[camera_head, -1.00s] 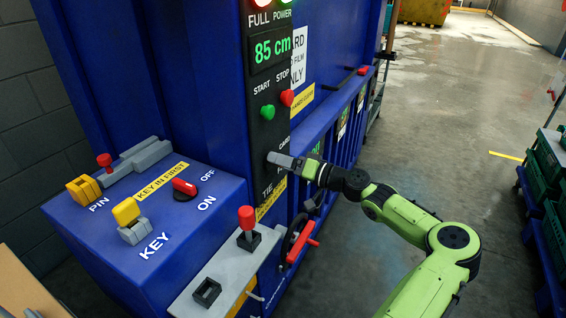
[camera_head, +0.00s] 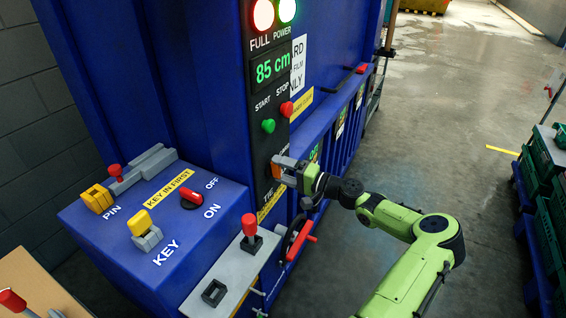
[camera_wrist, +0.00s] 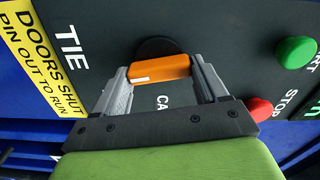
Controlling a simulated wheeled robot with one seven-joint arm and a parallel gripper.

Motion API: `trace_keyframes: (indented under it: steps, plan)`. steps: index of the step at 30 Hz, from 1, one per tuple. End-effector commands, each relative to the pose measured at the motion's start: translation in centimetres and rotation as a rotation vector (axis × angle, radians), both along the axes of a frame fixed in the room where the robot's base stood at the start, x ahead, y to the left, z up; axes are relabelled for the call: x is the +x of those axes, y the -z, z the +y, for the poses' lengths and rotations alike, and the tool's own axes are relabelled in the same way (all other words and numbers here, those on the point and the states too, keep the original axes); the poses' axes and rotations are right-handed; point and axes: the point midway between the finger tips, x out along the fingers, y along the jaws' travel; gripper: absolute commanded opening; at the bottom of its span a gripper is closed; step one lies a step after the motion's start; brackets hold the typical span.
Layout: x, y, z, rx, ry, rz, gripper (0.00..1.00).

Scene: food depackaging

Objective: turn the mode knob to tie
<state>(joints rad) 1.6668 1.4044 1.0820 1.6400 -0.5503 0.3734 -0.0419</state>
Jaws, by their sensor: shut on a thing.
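The mode knob (camera_wrist: 160,68) shows in the wrist view as an orange bar on a dark round base, on the dark panel. A white mark is on the bar's left part. The "TIE" label (camera_wrist: 70,45) is to its left, and a partly covered label starting "CA" is below it. My gripper (camera_wrist: 160,80) has its two fingers at the bar's ends, shut on the knob. In the head view my gripper (camera_head: 278,170) is against the panel and mostly hides the knob.
Green START (camera_head: 268,126) and red STOP (camera_head: 287,109) buttons sit above the knob. A red-handled crank (camera_head: 301,243) and a red-topped lever (camera_head: 249,226) are below. The key box (camera_head: 160,225) is at left. Open floor is to the right.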

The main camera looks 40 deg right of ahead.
Motion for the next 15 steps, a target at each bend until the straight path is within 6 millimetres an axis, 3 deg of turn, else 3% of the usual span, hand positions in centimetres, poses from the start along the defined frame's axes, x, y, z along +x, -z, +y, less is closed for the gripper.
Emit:
trace_keyframes:
  steps: [15]
  plan:
    - [0.01, 0.09, 0.03, 0.184, -0.001, 0.066, 0.42]
